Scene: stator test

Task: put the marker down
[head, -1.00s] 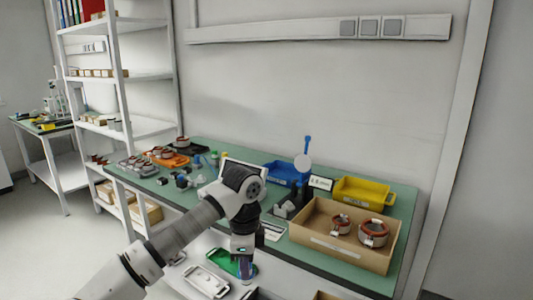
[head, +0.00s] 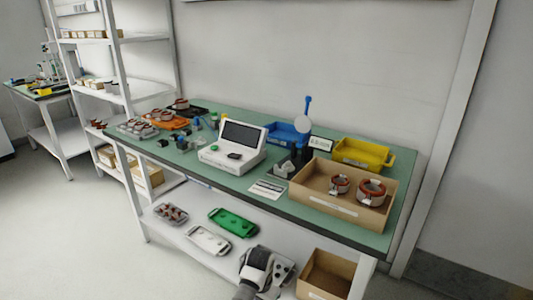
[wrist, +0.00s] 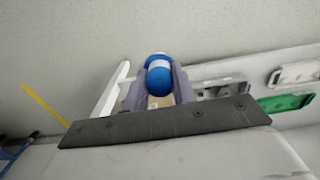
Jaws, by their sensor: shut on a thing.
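The marker (wrist: 158,75), with blue ends and a white band, is between the two grey-purple fingers of my gripper (wrist: 158,82) in the wrist view. The fingers are shut on its sides, and the marker points nearly along the camera's line of sight. In the head view my arm is low at the front of the bench, by the lower shelf (head: 190,258). The fingers and the marker cannot be made out there.
The lower shelf holds a green tray (head: 233,222), a white tray (head: 208,240), a grey tray with parts (head: 171,214) and an open cardboard box (head: 325,272). The green bench top (head: 225,181) above carries a white device (head: 235,150) and a wide box (head: 335,208).

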